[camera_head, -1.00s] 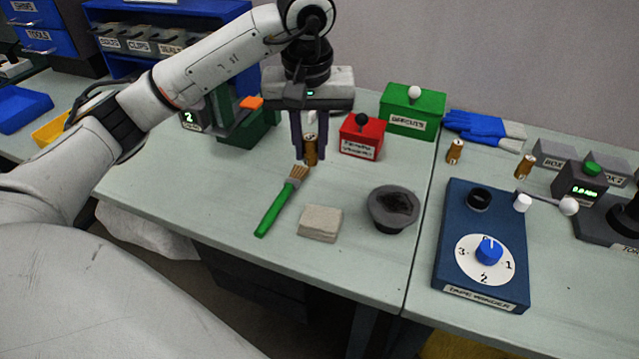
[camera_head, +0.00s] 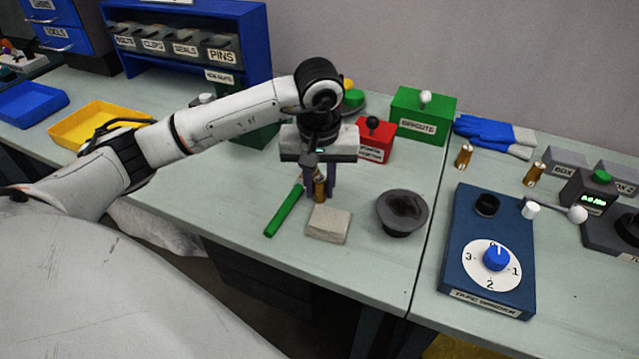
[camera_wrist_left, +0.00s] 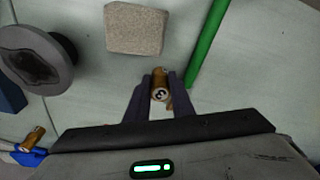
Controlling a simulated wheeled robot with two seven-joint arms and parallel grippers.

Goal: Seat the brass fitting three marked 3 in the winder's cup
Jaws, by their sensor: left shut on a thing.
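My left gripper (camera_head: 319,192) is shut on a brass fitting (camera_head: 319,187) and holds it upright near the small beige block. The left wrist view shows this brass fitting (camera_wrist_left: 160,76) between the fingers, with a dark mark on its pale end that looks like a 3. The blue tape winder (camera_head: 462,250) stands on the right table, well to the right of the gripper. Its dark round cup (camera_head: 487,204) is at its back left and looks empty. Two other brass fittings (camera_head: 464,157) (camera_head: 535,174) stand behind the winder. My right gripper is out of view.
A red box (camera_head: 374,147) and a green box (camera_head: 421,120) stand behind. A white-knobbed lever (camera_head: 577,214) is beside the winder.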

